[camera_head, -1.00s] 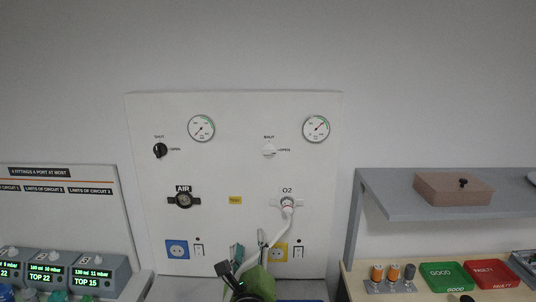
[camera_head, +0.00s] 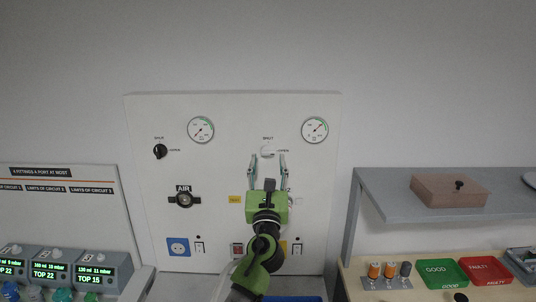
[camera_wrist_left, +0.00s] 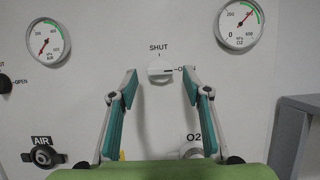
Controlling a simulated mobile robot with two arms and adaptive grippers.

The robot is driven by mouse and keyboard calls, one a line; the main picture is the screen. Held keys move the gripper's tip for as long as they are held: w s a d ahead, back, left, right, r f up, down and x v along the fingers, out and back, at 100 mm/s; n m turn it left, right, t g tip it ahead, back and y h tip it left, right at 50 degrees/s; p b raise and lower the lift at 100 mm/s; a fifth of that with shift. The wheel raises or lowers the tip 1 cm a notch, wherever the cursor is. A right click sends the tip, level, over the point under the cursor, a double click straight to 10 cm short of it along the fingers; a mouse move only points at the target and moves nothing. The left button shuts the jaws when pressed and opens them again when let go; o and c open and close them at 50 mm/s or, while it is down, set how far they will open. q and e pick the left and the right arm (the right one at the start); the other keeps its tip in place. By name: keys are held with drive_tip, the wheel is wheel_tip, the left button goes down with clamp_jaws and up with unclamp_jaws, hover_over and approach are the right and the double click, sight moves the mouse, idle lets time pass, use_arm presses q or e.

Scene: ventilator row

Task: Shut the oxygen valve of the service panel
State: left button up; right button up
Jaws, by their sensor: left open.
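The oxygen valve (camera_head: 269,151) is a white knob on the white service panel (camera_head: 235,120), under a SHUT label and beside an OPEN label. In the left wrist view the knob (camera_wrist_left: 160,68) has its dark mark pointing right, toward OPEN. My left gripper (camera_head: 268,157) is in front of the panel, fingers pointing up. In the left wrist view its two teal fingers (camera_wrist_left: 157,77) stand apart, one on each side of the knob, with visible gaps. The gripper is empty. Contact with the panel cannot be told. The O2 outlet is mostly hidden behind the gripper. My right gripper is not in view.
The O2 gauge (camera_head: 315,130) is up and right of the valve. A black air valve (camera_head: 160,151) and the AIR outlet (camera_head: 184,200) are on the left. A grey shelf (camera_head: 400,205) stands right of the panel; ventilators (camera_head: 100,270) stand at lower left.

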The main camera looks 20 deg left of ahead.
sight(268, 152)
use_arm(q)
drive_tip(key=shift+x, duration=1.4)
drive_tip(key=shift+c, duration=0.3)
drive_tip(key=c, duration=1)
drive_tip(key=shift+f, duration=0.1)
